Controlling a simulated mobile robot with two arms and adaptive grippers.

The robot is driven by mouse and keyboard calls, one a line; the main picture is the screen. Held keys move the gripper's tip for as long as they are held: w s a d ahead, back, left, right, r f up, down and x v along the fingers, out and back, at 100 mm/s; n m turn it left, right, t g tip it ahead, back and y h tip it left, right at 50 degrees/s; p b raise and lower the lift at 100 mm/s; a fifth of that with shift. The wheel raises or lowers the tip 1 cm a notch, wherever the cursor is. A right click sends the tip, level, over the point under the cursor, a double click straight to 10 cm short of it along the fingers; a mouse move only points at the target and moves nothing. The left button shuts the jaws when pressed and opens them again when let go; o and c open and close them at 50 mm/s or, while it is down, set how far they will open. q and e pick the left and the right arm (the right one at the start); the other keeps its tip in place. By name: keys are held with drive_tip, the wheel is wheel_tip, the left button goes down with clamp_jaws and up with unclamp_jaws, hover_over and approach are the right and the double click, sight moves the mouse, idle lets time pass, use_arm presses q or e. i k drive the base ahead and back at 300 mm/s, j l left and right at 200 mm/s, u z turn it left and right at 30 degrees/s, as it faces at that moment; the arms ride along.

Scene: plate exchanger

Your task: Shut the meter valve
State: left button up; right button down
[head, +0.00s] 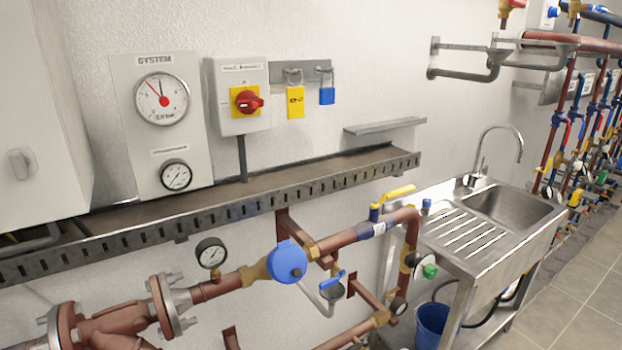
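A round blue meter (287,262) sits on the copper pipe (340,240) at the lower middle. To its right, a valve with a yellow lever (397,193) stands on top of the same pipe; the lever points up and right, roughly along the pipe. A smaller valve with a blue lever (333,280) is just below and right of the meter, on a side branch. No label shows which one is the meter valve. Neither of my grippers is in view.
A slotted metal cable tray (200,218) runs along the wall above the pipe. A pressure gauge (211,252) rises left of the meter. A steel sink (500,215) stands to the right, with a blue bucket (432,325) below. Tiled floor (580,270) is free at far right.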

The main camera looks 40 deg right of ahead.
sight(395, 192)
drive_tip(key=i+l+z, duration=0.35)
drive_tip(key=l, duration=0.15)
drive_tip(key=z, duration=1.5)
